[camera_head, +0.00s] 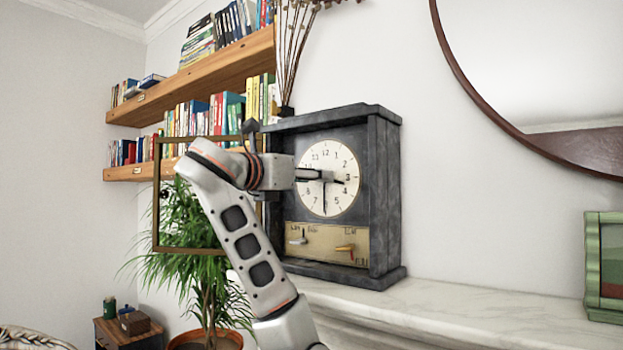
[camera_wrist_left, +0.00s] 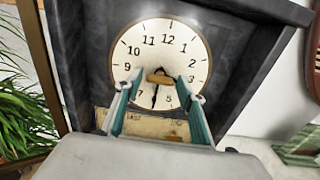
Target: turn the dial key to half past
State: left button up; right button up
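The clock (camera_head: 388,190) is a dark grey case on the mantel with a cream dial (camera_head: 335,152). It also shows in the wrist view (camera_wrist_left: 85,40). One dark hand (camera_head: 325,200) points down at 6; a short dark tip shows near 3. The dial key (camera_wrist_left: 160,76) is a small brass-coloured bar at the dial centre in the wrist view. My left gripper (camera_head: 320,175) reaches the dial from the left. In the wrist view its two teal fingers (camera_wrist_left: 159,80) stand apart on either side of the key, apparently with small gaps. My right gripper is not in view.
The clock's framed door (camera_head: 156,205) stands swung open at the left, beside my arm. A brass panel (camera_head: 322,250) with two small levers is below the dial. A plant (camera_head: 195,225) is at the left. The marble mantel (camera_head: 470,310) is clear right of the clock, up to a green-framed object (camera_head: 592,265).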

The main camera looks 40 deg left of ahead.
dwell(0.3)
pick_arm(q)
jog(key=shift+s, duration=0.1)
jog(key=s+d, duration=0.1)
jog(key=s, duration=1)
jog(key=shift+s+d, duration=0.2)
jog(key=shift+s, duration=0.15)
jog(key=shift+f, duration=0.1)
dwell(0.3)
